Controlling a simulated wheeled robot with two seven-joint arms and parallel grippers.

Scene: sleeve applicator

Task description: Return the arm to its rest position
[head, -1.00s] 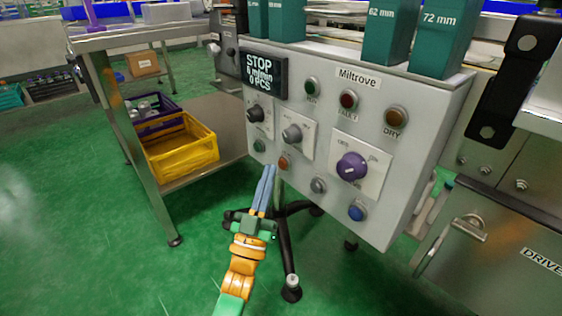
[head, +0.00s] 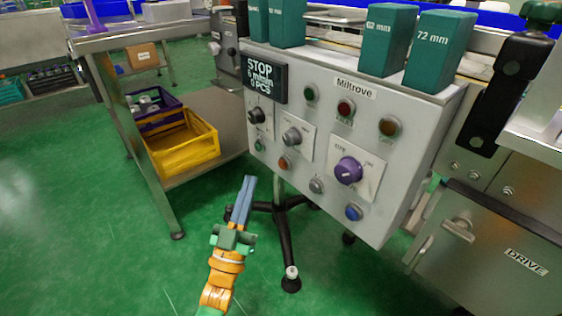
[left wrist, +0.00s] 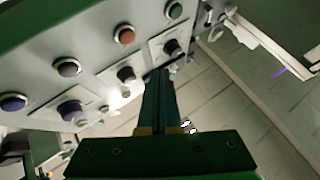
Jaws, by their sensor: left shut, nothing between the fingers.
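My left gripper (head: 249,180) is shut and empty in the head view. Its blue fingers point up, in front of and below the lower left part of the grey Miltrove control panel (head: 325,128), and look apart from it. In the left wrist view the shut fingers (left wrist: 161,75) point toward the panel's knobs and buttons. The arm behind the gripper is orange and green and comes in from the bottom edge. My right gripper is not in view.
The panel carries a display (head: 265,78) reading STOP, several buttons and a purple knob (head: 348,170). A black stand (head: 285,235) is right of my gripper. A steel table (head: 205,130) with a yellow crate (head: 183,145) is at left. Green floor (head: 90,230) is clear at lower left.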

